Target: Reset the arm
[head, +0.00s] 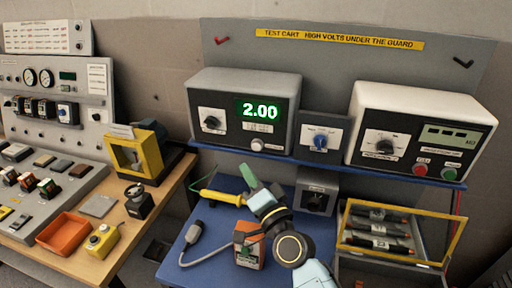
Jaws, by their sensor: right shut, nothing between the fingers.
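My right arm (290,246) reaches in from the bottom, over the blue shelf of the test cart. Its gripper (247,174) points up and away, with the fingers together and nothing seen between them. The gripper is in front of the grey meter box with the green 2.00 display (260,110). It is close to a yellow probe (222,197) lying on the shelf; whether they touch cannot be told. My left gripper is out of view.
An orange-and-grey box (248,252) stands just left of my arm. A grey box with a dial (316,194) and a yellow-framed tray (398,262) are to its right. A white instrument (422,115) sits on the upper shelf. A wooden bench (150,212) is at left.

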